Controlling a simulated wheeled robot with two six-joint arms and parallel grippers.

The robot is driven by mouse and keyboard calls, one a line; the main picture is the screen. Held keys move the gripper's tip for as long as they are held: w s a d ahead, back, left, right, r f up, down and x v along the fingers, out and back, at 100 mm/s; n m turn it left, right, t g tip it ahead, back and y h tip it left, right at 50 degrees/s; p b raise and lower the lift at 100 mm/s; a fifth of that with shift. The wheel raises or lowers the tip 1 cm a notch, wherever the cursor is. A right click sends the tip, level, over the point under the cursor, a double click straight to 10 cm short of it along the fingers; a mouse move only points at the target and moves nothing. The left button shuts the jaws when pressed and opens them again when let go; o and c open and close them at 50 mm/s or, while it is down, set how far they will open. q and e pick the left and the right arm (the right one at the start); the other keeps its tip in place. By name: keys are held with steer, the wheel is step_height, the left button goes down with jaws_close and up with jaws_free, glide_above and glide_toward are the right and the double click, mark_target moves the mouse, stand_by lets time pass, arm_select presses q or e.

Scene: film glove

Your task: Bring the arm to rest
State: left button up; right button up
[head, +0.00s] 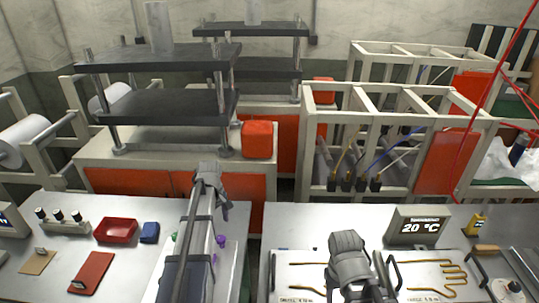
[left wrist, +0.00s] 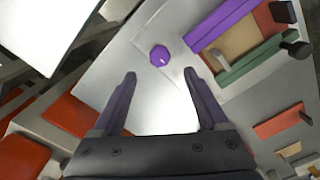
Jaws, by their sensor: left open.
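My left gripper (head: 223,211) is partly hidden behind its own arm in the head view, over the left worktable. In the left wrist view its two fingers (left wrist: 160,80) are spread apart with nothing between them. A small purple round piece (left wrist: 159,56) lies on the pale surface beyond the fingertips, apart from them. My right arm stands over the right worktable in the head view; its fingers do not show.
On the left table are a red tray (head: 116,231), a blue block (head: 150,232) and a red plate (head: 92,272). The right table has a temperature display (head: 418,226) reading 20 °C. Black-plated presses (head: 158,104) and a pale frame (head: 400,120) stand behind.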

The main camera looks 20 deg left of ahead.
arm_select(q)
steer(key=s+d+m, duration=0.5)
steer(key=d, duration=0.5)
steer(key=s+d+f+m+b, duration=0.1)
steer(key=s+d+m, duration=0.5)
steer(key=d, duration=0.4)
steer(key=s+d+f+m+y+b, duration=0.1)
steer(key=s+d+m, duration=0.4)
steer(key=d, duration=0.5)
steer(key=shift+s+d+f+m, duration=0.15)
steer(key=shift+s+d+m, duration=0.15)
steer(key=shift+m, duration=0.2)
